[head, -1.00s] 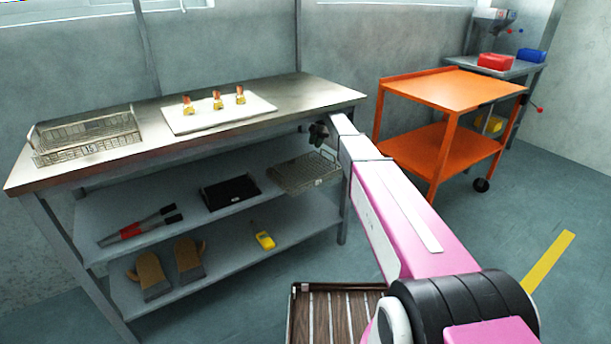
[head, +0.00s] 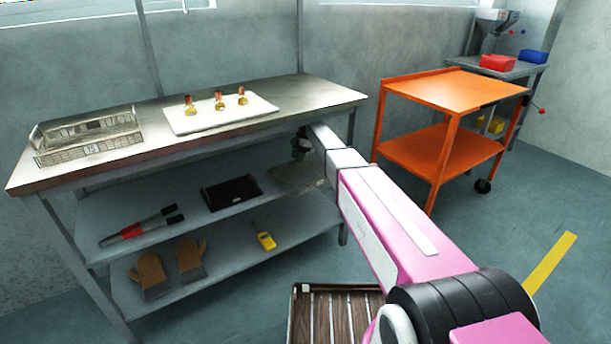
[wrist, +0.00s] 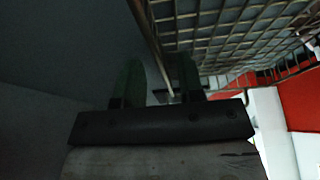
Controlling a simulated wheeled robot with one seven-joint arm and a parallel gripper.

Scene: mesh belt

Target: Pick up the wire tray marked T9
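A wire mesh tray (head: 293,180) lies on the middle shelf of the steel bench, partly hidden behind my arm. Its mesh (wrist: 225,35) fills the upper right of the wrist view. Another wire tray (head: 88,142) with a small tag stands on the left of the bench top. I cannot read T9 on either tray. My gripper (head: 300,148) is under the bench top, at the shelf tray. In the wrist view my gripper (wrist: 157,68) has its two green fingers apart, with the tray's edge wire running between them. Contact with the wire cannot be made out.
The bench top (head: 320,92) overhangs my gripper closely. A white board (head: 220,115) with several small bottles lies on it. A black tray (head: 232,192) and red-handled tool (head: 140,228) share the middle shelf. An orange cart (head: 455,90) stands right, with open floor before it.

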